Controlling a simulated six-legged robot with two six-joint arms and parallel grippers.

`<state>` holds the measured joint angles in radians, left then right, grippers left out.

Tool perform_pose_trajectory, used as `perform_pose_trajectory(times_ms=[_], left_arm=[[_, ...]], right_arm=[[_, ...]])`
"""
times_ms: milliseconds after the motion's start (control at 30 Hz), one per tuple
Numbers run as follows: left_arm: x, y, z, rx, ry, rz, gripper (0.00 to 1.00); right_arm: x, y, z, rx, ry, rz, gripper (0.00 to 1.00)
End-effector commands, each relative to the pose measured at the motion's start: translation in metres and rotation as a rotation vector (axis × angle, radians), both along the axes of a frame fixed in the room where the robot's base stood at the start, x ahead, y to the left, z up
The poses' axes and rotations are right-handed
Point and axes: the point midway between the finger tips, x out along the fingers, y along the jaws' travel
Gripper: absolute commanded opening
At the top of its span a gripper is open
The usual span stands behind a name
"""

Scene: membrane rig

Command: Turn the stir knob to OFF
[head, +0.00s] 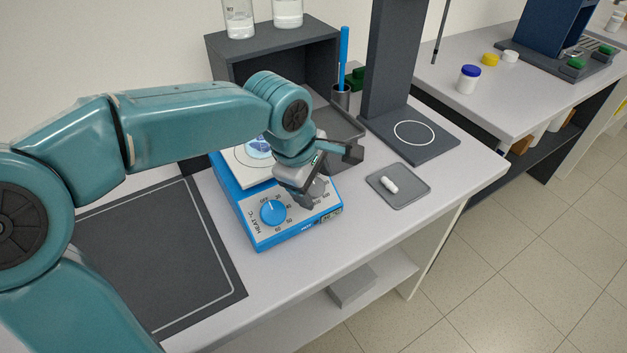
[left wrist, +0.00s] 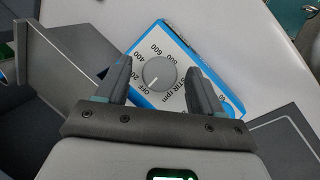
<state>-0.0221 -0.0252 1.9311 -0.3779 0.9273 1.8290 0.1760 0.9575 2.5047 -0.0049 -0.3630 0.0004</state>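The stir knob (left wrist: 160,74) is a grey dial on the white panel of a blue-sided hotplate (head: 262,240). Its scale reads OFF, 200, 400, 600, 800, with "STIR rpm" beside it. A light mark on the knob faces roughly the OFF side; I cannot tell its exact setting. In the head view my left gripper (head: 312,188) is over this end of the panel and hides much of the knob. In the left wrist view my left gripper (left wrist: 161,68) is open, one finger on each side of the knob, with gaps showing. My right gripper is not in view.
A blue heat knob (head: 273,212) sits left of the stir knob. A glass vessel (head: 259,147) stands on the plate behind. A small grey tray (head: 398,186) with a white piece lies to the right; a dark mat (head: 150,255) lies left. A dark stand (head: 410,135) rises behind.

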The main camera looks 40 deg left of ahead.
Motion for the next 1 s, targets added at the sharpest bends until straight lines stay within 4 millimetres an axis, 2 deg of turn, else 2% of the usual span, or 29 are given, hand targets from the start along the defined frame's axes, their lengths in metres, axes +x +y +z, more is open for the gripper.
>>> perform_pose_trajectory(times_ms=[200, 333, 467, 800, 1000], left_arm=[[0.000, 0.000, 0.001, 0.000, 0.000, -0.001, 0.67], [-0.003, 0.001, 0.013, 0.001, -0.003, -0.002, 0.67], [-0.012, 0.001, 0.040, 0.000, -0.006, -0.002, 0.67], [-0.041, 0.004, 0.123, -0.001, -0.004, -0.002, 0.67], [-0.051, 0.006, 0.149, -0.001, -0.001, -0.001, 0.67]], right_arm=[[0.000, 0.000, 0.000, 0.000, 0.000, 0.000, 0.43], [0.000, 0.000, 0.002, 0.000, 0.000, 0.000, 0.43], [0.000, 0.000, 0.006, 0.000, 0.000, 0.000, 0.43], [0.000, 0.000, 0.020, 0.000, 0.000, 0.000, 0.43], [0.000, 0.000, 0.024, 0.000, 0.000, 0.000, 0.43]])
